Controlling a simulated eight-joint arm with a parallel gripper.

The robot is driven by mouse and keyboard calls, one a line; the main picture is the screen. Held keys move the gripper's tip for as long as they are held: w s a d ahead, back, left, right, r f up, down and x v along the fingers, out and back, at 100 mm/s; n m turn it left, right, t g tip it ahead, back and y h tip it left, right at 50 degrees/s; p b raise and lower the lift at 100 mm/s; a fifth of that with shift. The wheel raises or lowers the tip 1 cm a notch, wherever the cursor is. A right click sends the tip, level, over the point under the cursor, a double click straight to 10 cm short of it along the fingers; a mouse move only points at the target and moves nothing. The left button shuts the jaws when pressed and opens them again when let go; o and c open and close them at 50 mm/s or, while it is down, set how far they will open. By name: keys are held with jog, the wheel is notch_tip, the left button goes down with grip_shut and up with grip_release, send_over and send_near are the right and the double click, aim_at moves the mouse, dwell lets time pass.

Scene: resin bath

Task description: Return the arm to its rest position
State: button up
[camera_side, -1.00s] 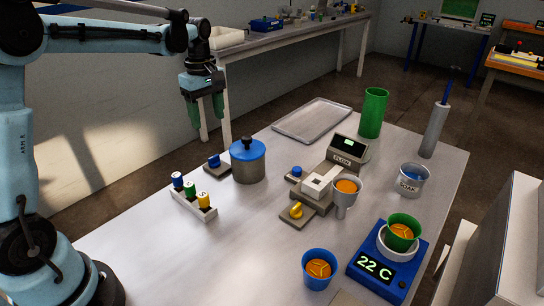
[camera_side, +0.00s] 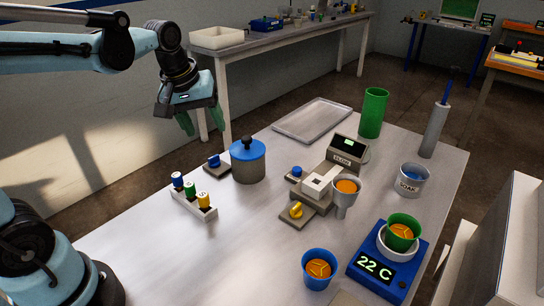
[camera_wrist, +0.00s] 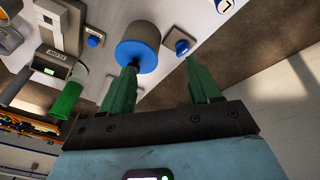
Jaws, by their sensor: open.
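My gripper (camera_side: 203,121) is in the upper left of the side view, raised beyond the table's left edge. Its green fingers are apart with nothing between them, and it touches nothing. In the wrist view my gripper (camera_wrist: 160,75) shows two green fingers spread wide. Past them in that view are the blue-lidded grey pot (camera_wrist: 138,50) and a small base with a blue knob (camera_wrist: 181,46). The same pot (camera_side: 248,162) stands upright on the table in the side view.
The table (camera_side: 240,245) holds a rack of bottles (camera_side: 194,201), the FLOW device (camera_side: 345,152), a green cylinder (camera_side: 373,113), a SOAK cup (camera_side: 412,180), a blue cup (camera_side: 319,268) and a blue heater reading 22 C (camera_side: 372,270). A flat tray (camera_side: 312,120) lies behind. The table's near left is clear.

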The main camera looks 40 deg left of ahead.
jog(key=s+d+f+m+t, duration=0.3)
jog(key=s+d+m, duration=0.2)
jog(key=s+m, duration=0.2)
jog(key=shift+f+m+t+h, duration=0.15)
jog(key=shift+m+t+h, duration=0.15)
jog(key=shift+m, duration=0.4)
jog(key=shift+d, duration=0.1)
